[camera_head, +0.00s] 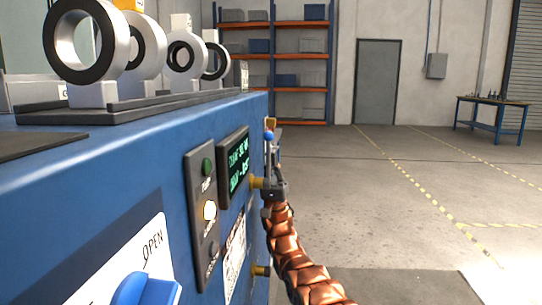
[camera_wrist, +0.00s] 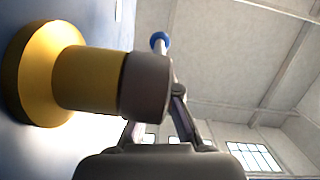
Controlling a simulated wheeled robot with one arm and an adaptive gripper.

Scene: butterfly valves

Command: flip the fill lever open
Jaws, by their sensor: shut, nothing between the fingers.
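A lever with a blue ball knob (camera_wrist: 160,40) rises from a dark grey valve body (camera_wrist: 146,86) on a yellow brass fitting (camera_wrist: 75,78) in the wrist view. In the head view the blue knob (camera_head: 269,136) stands above the brass fitting (camera_head: 257,183), on the machine's side face. My gripper (camera_wrist: 176,92) is shut and empty, close beside the valve body, with its fingertips partly hidden behind it. The knob shows beyond the fingertips; I cannot tell whether they touch the lever. No lever label is readable.
The blue machine (camera_head: 120,165) fills the left, with a button panel (camera_head: 203,205), a green-lit display (camera_head: 233,168) and a large blue handle (camera_head: 146,290) beside "OPEN". Ring-shaped valves (camera_head: 85,40) stand on top. A second brass fitting (camera_head: 262,271) sits lower.

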